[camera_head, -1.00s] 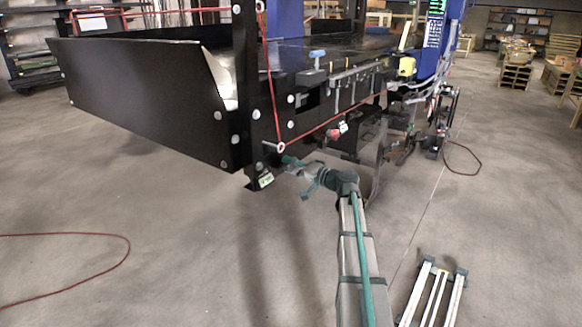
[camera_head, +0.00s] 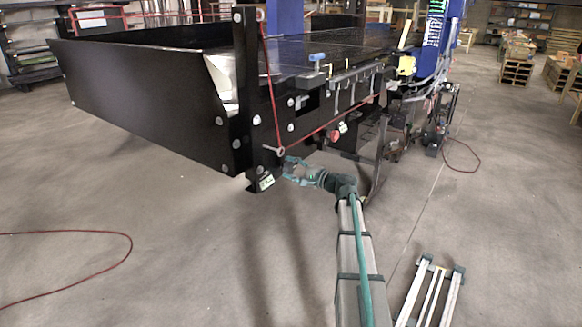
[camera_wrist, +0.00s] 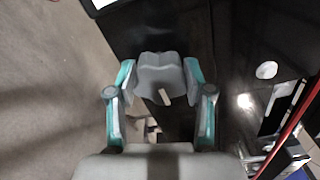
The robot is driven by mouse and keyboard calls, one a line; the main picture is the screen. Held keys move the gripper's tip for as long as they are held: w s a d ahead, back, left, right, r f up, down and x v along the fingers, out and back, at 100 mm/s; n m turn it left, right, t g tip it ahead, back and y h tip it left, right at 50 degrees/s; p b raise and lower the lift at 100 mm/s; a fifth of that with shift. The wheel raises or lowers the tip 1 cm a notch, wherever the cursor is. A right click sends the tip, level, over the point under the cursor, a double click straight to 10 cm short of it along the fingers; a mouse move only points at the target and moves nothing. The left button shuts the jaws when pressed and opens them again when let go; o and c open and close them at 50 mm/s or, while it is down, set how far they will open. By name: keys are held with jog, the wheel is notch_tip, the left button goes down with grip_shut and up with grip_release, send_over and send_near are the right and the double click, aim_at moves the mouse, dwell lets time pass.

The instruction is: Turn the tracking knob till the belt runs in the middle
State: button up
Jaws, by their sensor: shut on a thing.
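A grey lobed knob (camera_wrist: 160,78) with a pale pointer mark sits between the two teal-edged fingers of my gripper (camera_wrist: 159,72) in the wrist view. The fingers are shut on its sides. In the head view my gripper (camera_head: 286,169) is at the lower corner of the black conveyor frame (camera_head: 150,100), and the knob cannot be made out there. The dark belt (camera_head: 305,50) shows partly on top of the conveyor. I cannot tell from here where it lies across its width.
A red pull cord ends at a ring (camera_head: 281,150) just above my gripper. A small white-green label (camera_head: 265,183) is beside it. A red button (camera_head: 333,136) is to the right. A red hose (camera_head: 128,250) lies on the floor. The floor in front is mostly clear.

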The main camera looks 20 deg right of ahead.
dwell(0.3)
jog(key=o, duration=1.2)
jog(key=shift+c, duration=0.2)
jog(key=shift+s, duration=0.1)
jog(key=v, duration=1.2)
